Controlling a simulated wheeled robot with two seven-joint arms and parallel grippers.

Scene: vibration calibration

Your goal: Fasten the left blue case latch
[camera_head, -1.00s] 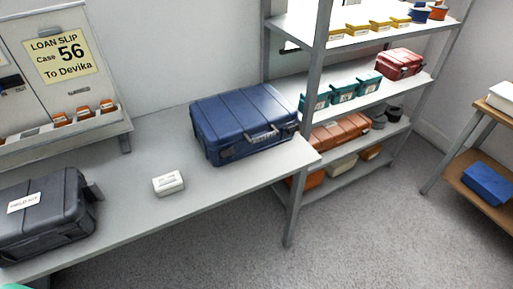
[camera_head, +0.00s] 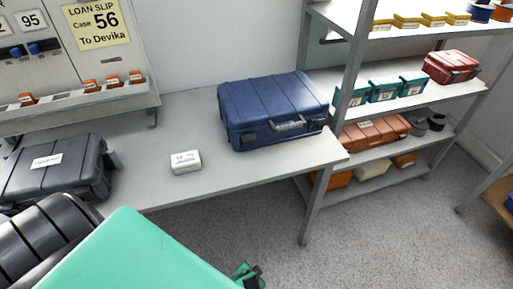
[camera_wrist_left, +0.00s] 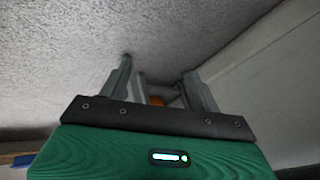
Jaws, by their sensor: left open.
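The blue case (camera_head: 272,105) lies closed on the grey table, its front with the handle (camera_head: 290,126) facing me. Its left latch (camera_head: 250,138) is a small dark patch left of the handle; I cannot tell whether it is fastened. My left arm, with a green cover, comes in at the lower left. The dark tip of my left gripper (camera_head: 248,276) shows low in the head view, in front of the table and apart from the case. In the left wrist view my left gripper (camera_wrist_left: 158,75) has its two fingers apart, with nothing held. My right gripper is out of view.
A small white box (camera_head: 185,162) sits left of the blue case. A dark case (camera_head: 55,170) lies at the table's left. The shelf rack (camera_head: 350,110) stands close by the blue case's right end. The table front (camera_head: 225,165) between box and blue case is clear.

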